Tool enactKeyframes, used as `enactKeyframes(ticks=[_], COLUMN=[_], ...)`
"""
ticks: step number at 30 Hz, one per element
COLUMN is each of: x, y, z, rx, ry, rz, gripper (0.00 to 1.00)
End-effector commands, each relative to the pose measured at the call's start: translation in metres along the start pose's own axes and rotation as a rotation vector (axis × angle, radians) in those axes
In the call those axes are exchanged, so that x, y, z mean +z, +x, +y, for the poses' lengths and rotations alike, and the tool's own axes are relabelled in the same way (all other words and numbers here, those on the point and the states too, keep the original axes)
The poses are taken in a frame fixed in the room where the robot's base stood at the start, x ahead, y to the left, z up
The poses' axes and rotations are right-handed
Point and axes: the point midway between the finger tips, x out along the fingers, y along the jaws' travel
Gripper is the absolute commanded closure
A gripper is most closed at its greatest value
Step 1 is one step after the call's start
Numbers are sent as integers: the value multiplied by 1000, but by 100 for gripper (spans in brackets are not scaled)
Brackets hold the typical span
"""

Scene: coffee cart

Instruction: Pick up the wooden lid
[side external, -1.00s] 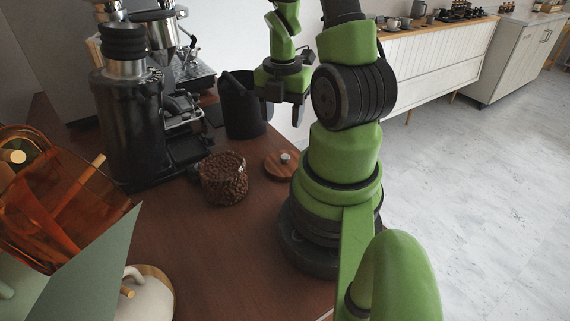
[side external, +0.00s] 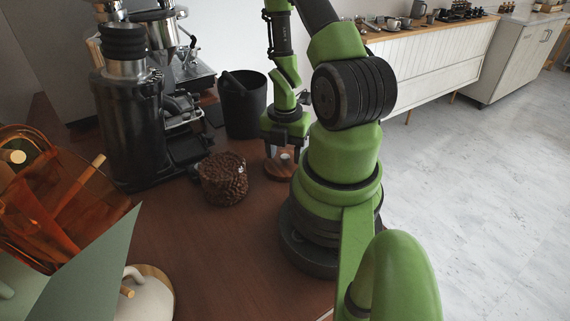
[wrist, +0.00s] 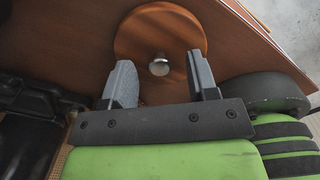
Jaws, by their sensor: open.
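The wooden lid (side external: 274,172) is a round brown disc with a small metal knob, lying on the wooden counter beside the glass jar of coffee beans (side external: 223,180). In the wrist view the lid (wrist: 180,25) shows at the top centre, with its silver knob (wrist: 159,65) near its lower part. My gripper (side external: 283,155) is above the lid, pointing down. In the wrist view my open gripper (wrist: 163,77) has one finger on each side of the knob, with gaps to it. Nothing is held. The height of the fingertips over the lid is hard to tell.
A black bin (side external: 243,106) stands behind the lid. A black grinder (side external: 131,125) and a coffee machine (side external: 186,75) are at the left. A white kettle (side external: 146,293) and an orange rack (side external: 50,190) are at the front left. The counter (side external: 235,245) in front is clear.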

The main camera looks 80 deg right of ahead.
Motion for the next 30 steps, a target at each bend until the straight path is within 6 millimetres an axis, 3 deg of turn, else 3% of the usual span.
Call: enactKeyframes(ticks=[11, 18, 30], x=[0, 0, 0], y=[8, 7, 2], z=[0, 0, 0], rx=[0, 0, 1], ry=[1, 1, 0], rz=[0, 0, -1], gripper=[49, 100, 100])
